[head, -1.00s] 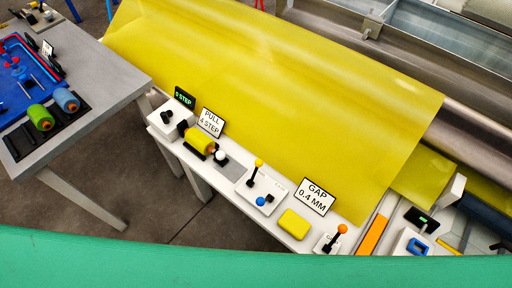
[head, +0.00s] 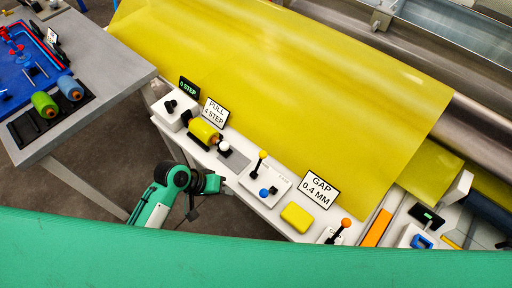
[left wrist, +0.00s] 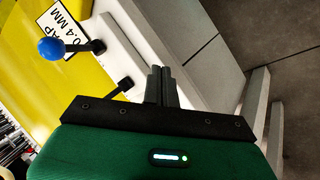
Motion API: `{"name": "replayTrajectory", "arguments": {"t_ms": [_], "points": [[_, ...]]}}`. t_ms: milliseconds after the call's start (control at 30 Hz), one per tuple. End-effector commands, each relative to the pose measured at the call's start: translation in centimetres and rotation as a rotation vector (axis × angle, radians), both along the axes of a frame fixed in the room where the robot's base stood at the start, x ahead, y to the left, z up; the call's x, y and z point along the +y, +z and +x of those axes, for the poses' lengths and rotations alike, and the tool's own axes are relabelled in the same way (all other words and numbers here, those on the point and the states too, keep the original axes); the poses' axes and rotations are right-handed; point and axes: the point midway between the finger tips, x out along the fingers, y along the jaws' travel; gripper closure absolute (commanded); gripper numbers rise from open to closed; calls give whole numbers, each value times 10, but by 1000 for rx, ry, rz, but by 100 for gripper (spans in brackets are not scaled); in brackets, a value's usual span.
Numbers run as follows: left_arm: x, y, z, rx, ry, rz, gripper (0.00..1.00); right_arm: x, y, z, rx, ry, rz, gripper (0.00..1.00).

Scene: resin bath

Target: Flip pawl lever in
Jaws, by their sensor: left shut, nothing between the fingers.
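A white plate (head: 279,187) on the bench carries two levers: one with a yellow knob (head: 262,155) standing up on a dark stem, and a short one with a blue knob (head: 264,193). No label tells which is the pawl lever. In the left wrist view the blue knob (left wrist: 51,49) sits at the upper left on a dark stem, and a second dark stem (left wrist: 125,84) is partly hidden by my gripper. My left gripper (head: 217,184) is left of the plate, near the bench's front edge. Its fingers (left wrist: 161,72) are shut, empty and apart from both levers.
A yellow block (head: 296,217), a GAP 0.4 MM sign (head: 318,189) and an orange-knob lever (head: 345,222) stand to the right. A yellow spool (head: 203,131) and a white knob (head: 223,146) stand to the left. The yellow sheet (head: 270,80) hangs behind. Open floor lies in front.

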Motion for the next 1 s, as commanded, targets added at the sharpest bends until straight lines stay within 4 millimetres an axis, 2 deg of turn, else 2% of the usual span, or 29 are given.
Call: {"name": "replayTrajectory", "arguments": {"t_ms": [33,233,600,800,1000], "points": [[-3,4,12,25,6,-46,100,0,0,0,0,0,0,100],[-15,20,51,155,62,-233,100,0,0,0,0,0,0,100],[-3,59,132,404,234,-518,100,0,0,0,0,0,0,100],[4,70,151,461,280,-582,100,0,0,0,0,0,0,100],[5,72,153,469,287,-591,100,0,-1,0,0,0,0,100]]}}
